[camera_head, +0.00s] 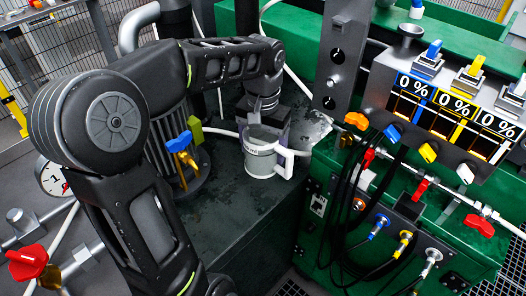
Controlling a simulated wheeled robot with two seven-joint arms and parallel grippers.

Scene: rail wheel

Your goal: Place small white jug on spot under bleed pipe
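The small white jug (261,161) stands upright on a dark grey surface in the middle of the head view, with dark lettering near its rim and its handle on the right. My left arm reaches in from the left, and my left gripper (264,122) points down at the jug's top, overlapping its rim. Its fingertips are too small and covered to show whether they are open or shut on the jug. I cannot clearly make out the bleed pipe or the spot under it. My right gripper is not in view.
A green cabinet (335,215) with hoses, coloured connectors and a panel of 0 % gauges (448,103) stands on the right. A blue-and-yellow valve (180,145) is left of the jug. A red valve handle (30,264) is at lower left. The dark surface (245,215) in front of the jug is clear.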

